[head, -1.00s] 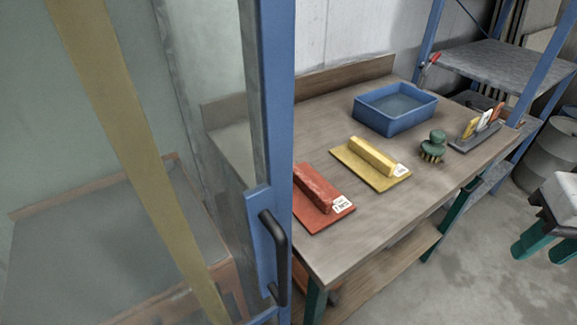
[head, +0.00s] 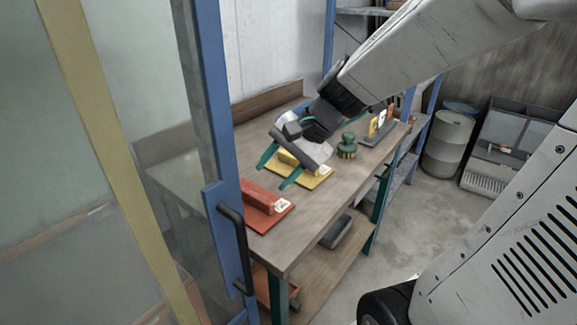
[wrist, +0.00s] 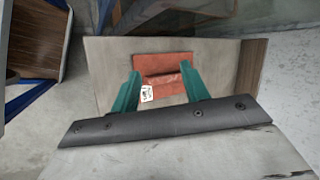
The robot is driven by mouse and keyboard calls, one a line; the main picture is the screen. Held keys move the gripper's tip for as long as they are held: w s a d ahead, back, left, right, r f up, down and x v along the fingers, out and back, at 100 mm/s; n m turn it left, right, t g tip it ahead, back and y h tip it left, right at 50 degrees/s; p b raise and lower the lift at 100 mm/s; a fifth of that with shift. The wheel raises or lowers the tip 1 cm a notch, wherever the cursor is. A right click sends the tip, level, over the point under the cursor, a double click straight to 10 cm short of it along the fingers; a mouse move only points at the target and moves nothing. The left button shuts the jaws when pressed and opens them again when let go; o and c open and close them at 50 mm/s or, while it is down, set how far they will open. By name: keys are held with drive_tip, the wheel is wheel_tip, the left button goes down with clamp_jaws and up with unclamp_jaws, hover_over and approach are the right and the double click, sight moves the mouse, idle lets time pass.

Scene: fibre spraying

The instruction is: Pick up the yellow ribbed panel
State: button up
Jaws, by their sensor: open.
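The yellow panel (head: 318,180) with its raised grip bar lies flat on the wooden workbench (head: 290,243) in the head view, partly hidden by my gripper. My gripper (head: 273,173) is open and empty, above the bench near the yellow and red panels. In the wrist view, my gripper's two green fingers (wrist: 161,92) stand apart on either side of the red panel's raised bar. The red panel (head: 275,219) with a white tag lies nearer the bench's front end; it also shows in the wrist view (wrist: 180,60). The yellow panel is not seen in the wrist view.
A green round brush (head: 347,145) and a dark rack with coloured pieces (head: 378,130) stand farther along the bench. A blue-framed clear door with a black handle (head: 237,245) stands at the left. Barrels (head: 447,142) stand on the floor behind.

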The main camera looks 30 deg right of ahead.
drive_tip(key=w+d+f+m+t+y, duration=0.2)
drive_tip(key=w+d+f+m+t, duration=0.25)
drive_tip(key=w+d+m, duration=0.55)
drive_tip(key=m+t+h, duration=0.4)
drive_tip(key=m, duration=0.7)
hover_over(319, 178)
drive_tip(key=f, duration=0.7)
drive_tip(key=shift+s+f, duration=0.15)
drive_tip(key=shift+s, duration=0.15)
drive_tip(key=shift+w+f+m, duration=0.2)
drive_tip(key=shift+w+m, duration=0.1)
drive_tip(key=x, duration=0.7)
drive_tip(key=shift+w+d+r, duration=0.1)
drive_tip(key=shift+w+d, duration=0.05)
drive_tip(key=shift+d, duration=0.1)
clamp_jaws()
